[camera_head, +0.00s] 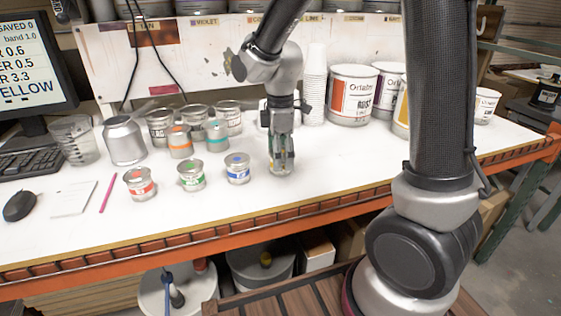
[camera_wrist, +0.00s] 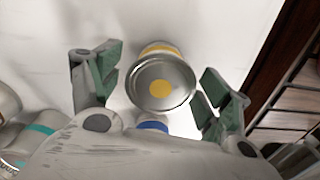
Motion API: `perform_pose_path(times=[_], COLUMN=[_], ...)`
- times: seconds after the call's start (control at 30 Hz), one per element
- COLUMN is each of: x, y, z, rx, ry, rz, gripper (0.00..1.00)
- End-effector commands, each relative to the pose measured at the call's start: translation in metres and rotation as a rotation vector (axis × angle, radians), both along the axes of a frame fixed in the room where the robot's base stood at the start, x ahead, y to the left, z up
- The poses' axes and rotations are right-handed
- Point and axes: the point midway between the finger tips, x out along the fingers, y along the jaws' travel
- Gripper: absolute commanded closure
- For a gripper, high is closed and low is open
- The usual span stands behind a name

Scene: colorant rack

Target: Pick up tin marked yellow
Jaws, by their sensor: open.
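The tin marked yellow (camera_wrist: 165,92) stands on the bench with a silver lid bearing a yellow dot and a yellow band on its side. In the wrist view it sits between the spread fingers of my gripper (camera_wrist: 160,72), with gaps on both sides. In the head view my gripper (camera_head: 281,160) points down over the bench and largely hides this tin. My gripper is open and holds nothing.
Tins marked red (camera_head: 140,184), green (camera_head: 191,176) and blue (camera_head: 237,170) stand in a row to the left; the blue one is closest. Orange (camera_head: 179,142) and teal (camera_head: 216,136) tins stand behind. Paint cans (camera_head: 351,95) and stacked cups (camera_head: 314,88) are at the back.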

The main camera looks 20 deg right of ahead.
Motion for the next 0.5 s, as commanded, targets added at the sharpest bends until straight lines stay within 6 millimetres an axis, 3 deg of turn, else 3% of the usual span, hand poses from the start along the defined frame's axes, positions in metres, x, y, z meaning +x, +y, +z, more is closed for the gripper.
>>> perform_pose_path(times=[0.23, 0.5], x=[-0.0001, -0.0001], y=[-0.0001, -0.0001], z=[-0.0030, -0.0029], rx=[0.000, 0.000], ry=[0.000, 0.000], rz=[0.000, -0.001], gripper=[0.22, 0.69])
